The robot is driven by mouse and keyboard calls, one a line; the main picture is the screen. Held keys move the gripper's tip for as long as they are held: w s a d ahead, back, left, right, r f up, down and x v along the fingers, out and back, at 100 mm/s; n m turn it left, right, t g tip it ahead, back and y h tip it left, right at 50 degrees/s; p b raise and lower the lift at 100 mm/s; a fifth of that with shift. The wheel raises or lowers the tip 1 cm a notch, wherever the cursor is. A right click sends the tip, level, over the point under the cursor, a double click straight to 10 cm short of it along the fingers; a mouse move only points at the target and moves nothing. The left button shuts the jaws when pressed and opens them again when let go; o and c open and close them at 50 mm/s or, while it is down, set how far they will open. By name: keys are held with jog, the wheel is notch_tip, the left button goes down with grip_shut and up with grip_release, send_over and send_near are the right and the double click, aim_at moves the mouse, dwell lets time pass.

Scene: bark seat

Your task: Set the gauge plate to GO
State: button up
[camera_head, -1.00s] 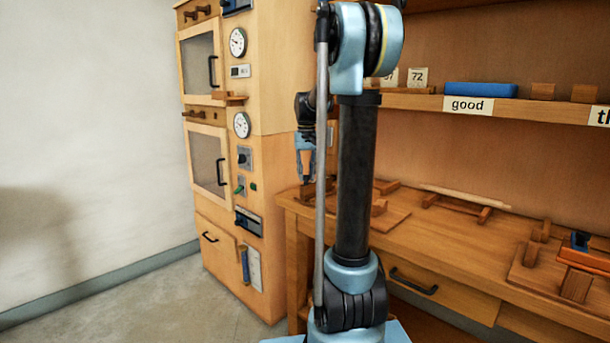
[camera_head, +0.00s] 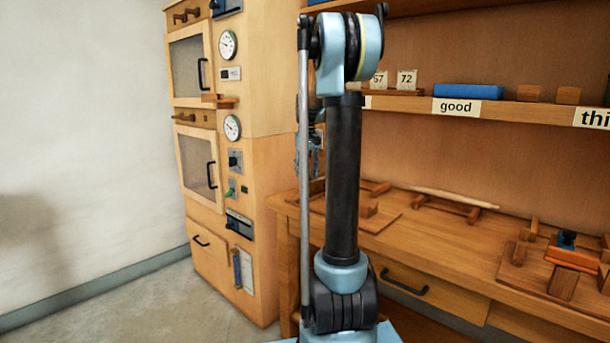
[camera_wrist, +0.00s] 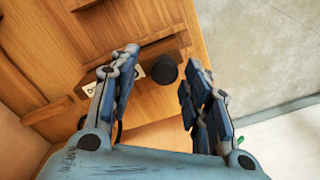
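In the wrist view my gripper (camera_wrist: 160,72) is open, its two blue fingers well apart. Between and beyond the fingertips lies a dark round knob-like part (camera_wrist: 165,68). Next to it is a wooden bar (camera_wrist: 150,52) with a small white label (camera_wrist: 97,86), partly covered by the left finger; I cannot read its word. I cannot tell for certain whether this is the gauge plate, and no GO marking is legible. In the head view my gripper (camera_head: 316,155) is mostly hidden behind my own arm, above the left end of the workbench (camera_head: 430,235).
A wooden cabinet (camera_head: 270,165) with dials and doors stands left of the bench. A shelf (camera_head: 500,108) holds a blue block (camera_head: 468,91) and a "good" label (camera_head: 457,106). A wooden fixture (camera_head: 530,275) sits at the bench's right. Open floor (camera_head: 150,310) lies at front left.

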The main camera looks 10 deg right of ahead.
jog(key=shift+r, duration=0.1)
notch_tip(320, 180, up, 12)
dwell(0.6)
jog(key=s+a+f, duration=0.1)
jog(key=s+f, duration=0.8)
jog(key=s, duration=0.3)
jog(key=s+a+f+t, duration=0.1)
jog(key=s+a+f, duration=0.1)
jog(key=s+f, duration=0.8)
jog(key=s+a+f+t, duration=0.1)
jog(key=s+f, duration=0.9)
jog(key=s, duration=0.6)
jog(key=shift+s+a+f, duration=0.15)
jog(key=shift+s+a, duration=0.05)
jog(key=shift+a, duration=0.15)
